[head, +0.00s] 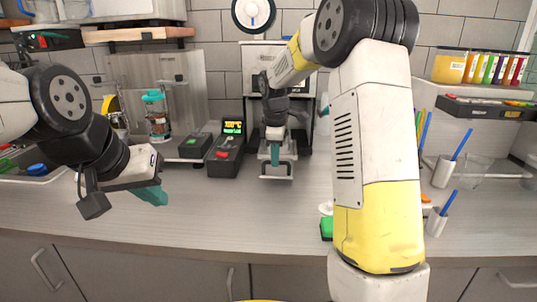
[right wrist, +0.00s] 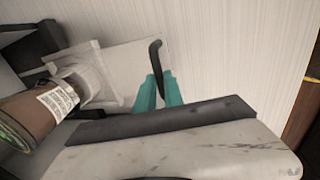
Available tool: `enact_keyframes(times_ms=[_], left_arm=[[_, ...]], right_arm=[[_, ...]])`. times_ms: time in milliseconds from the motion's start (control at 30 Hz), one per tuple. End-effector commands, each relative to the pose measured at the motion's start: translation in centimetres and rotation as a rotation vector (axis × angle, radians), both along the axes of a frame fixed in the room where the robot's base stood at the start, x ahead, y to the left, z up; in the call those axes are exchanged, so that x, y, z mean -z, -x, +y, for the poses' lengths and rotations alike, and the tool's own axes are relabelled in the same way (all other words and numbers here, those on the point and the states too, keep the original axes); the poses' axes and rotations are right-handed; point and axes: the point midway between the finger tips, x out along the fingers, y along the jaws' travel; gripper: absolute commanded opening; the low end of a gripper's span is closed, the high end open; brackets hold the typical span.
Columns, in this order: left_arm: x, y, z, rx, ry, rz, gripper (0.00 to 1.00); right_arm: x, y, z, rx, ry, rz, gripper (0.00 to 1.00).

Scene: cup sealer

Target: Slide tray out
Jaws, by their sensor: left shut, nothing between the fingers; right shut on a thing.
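The cup sealer (head: 255,52) stands at the back centre of the counter, partly hidden by my right arm. Its tray (head: 277,163) sticks out at the front, low over the counter. In the right wrist view, the pale tray (right wrist: 122,62) has a dark upright handle (right wrist: 155,58). My right gripper (head: 275,153) has teal fingers, also seen in the right wrist view (right wrist: 158,92), shut on that handle. A brown cup with a label (right wrist: 38,108) lies toward the left of that view, beside a whitish ring. My left gripper (head: 152,196) is shut and empty above the counter at left.
A dark box with a lit display (head: 228,150) stands left of the sealer. A shaker with a teal lid (head: 155,115) is further left. The counter front centre is clear.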

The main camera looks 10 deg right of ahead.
Motion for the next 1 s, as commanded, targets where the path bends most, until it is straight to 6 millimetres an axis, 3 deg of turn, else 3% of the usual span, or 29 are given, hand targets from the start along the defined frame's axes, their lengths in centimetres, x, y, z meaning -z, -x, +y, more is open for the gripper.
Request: enact_keyframes(times_ms=[500,533,633,1000], left_arm=[[0.01,-0.01,0.0,0.0,0.0,0.0,0.0],[0.01,-0.01,0.0,0.0,0.0,0.0,0.0],[0.01,-0.01,0.0,0.0,0.0,0.0,0.0],[0.01,-0.01,0.0,0.0,0.0,0.0,0.0]], right_arm=[[-0.15,0.37,0.08,0.0,0.0,-0.004,0.0],[-0.15,0.37,0.08,0.0,0.0,-0.004,0.16],[-0.13,0.37,0.09,0.0,0.0,-0.003,0.34],[-0.59,0.47,0.11,0.0,0.0,-0.003,0.34]])
